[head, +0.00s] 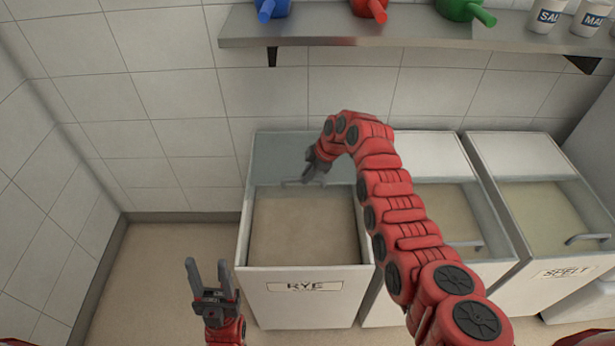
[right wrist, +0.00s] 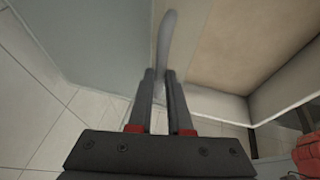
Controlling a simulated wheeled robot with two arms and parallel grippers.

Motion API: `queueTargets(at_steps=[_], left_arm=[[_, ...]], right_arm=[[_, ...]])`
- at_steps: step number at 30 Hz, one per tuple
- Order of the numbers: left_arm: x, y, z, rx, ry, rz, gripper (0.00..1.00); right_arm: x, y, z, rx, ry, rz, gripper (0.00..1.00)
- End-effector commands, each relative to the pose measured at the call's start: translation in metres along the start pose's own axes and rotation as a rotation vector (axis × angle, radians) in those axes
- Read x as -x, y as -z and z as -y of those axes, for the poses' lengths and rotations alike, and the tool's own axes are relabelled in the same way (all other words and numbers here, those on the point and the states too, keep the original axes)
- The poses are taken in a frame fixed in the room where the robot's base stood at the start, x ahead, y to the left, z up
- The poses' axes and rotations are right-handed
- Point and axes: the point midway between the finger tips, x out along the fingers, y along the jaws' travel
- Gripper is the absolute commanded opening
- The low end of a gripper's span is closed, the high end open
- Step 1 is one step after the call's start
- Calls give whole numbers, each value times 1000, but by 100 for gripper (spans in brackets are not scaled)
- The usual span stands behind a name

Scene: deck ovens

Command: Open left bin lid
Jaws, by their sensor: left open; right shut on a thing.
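The left bin (head: 304,327) is white with a RYE label. Its see-through grey lid (head: 288,152) is at the rear of the bin, with its handle (head: 291,183) along the lid's near edge. Pale flour (head: 303,226) shows uncovered in front. My right gripper (head: 311,174) is shut on the handle. In the right wrist view the grey handle (right wrist: 165,45) runs between the fingers, with the lid (right wrist: 80,40) to the left. I cannot tell whether the lid is slid back or tilted. My left gripper (head: 208,266) is open and empty, left of the bin's front.
A middle bin (head: 447,265) and a SPELT bin (head: 540,150) stand to the right, lids closed. A wall shelf (head: 330,30) above holds coloured scoops and jars (head: 546,15). My right arm crosses over the middle bin. Floor (head: 160,265) left of the bins is clear.

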Motion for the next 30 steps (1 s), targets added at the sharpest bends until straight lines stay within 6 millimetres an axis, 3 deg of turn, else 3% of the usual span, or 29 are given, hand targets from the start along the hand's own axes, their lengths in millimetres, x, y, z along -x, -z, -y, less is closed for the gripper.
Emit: queueTargets(at_steps=[4, 5, 9, 22, 26, 30], left_arm=[[0, 0, 0, 0, 0, 0, 50], [0, 0, 0, 0, 0, 0, 50], [0, 0, 0, 0, 0, 0, 50], [0, 0, 0, 0, 0, 0, 50], [1, 0, 0, 0, 0, 0, 50], [3, -1, 0, 0, 0, 0, 50]], right_arm=[[0, 1, 1, 1, 2, -1, 0], [-1, 1, 1, 1, 2, -1, 21], [0, 1, 1, 1, 1, -1, 46], [7, 0, -1, 1, -3, -1, 47], [22, 0, -1, 1, -4, -2, 47], [52, 0, -1, 1, -7, -1, 47]])
